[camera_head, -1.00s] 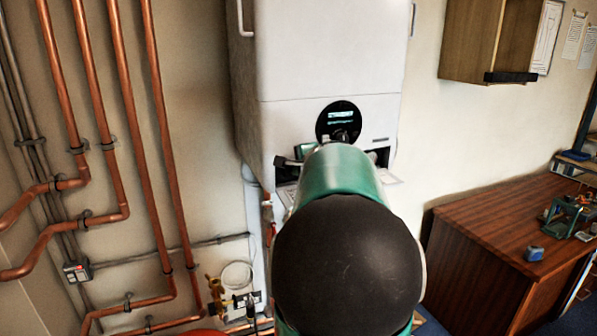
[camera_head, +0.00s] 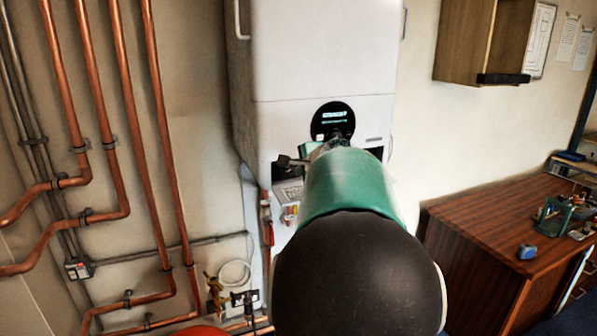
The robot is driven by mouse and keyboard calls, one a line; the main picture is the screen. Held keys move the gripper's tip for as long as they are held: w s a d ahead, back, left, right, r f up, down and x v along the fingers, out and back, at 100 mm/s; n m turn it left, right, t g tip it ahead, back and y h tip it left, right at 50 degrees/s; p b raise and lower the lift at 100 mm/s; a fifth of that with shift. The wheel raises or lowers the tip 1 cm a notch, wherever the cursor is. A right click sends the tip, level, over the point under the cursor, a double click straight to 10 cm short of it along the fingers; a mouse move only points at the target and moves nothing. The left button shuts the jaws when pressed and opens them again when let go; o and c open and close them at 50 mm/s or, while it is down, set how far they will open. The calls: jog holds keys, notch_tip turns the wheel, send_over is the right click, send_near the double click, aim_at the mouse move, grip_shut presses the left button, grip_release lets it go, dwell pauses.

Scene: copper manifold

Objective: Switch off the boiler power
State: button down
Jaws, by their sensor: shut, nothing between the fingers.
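The white boiler (camera_head: 322,55) hangs on the wall at the top centre. Its round dark control panel (camera_head: 333,118) has a lit display low on the boiler's front. My gripper (camera_head: 336,138) is small and mostly hidden behind my green and black arm. Its tip overlaps the lower part of the round panel. I cannot tell whether it touches. It looks shut and holds nothing that I can see. A small grey switch box (camera_head: 78,268) with a red mark sits on the wall conduit at the lower left, well away from my gripper.
Several copper pipes (camera_head: 128,110) run down the wall at left. Brass valves (camera_head: 216,292) sit below the boiler. A wooden desk (camera_head: 480,225) with a blue item (camera_head: 527,252) stands at right. A wooden cabinet (camera_head: 470,40) hangs above. My arm hides the area below the boiler.

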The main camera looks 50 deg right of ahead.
jog(key=v, duration=0.8)
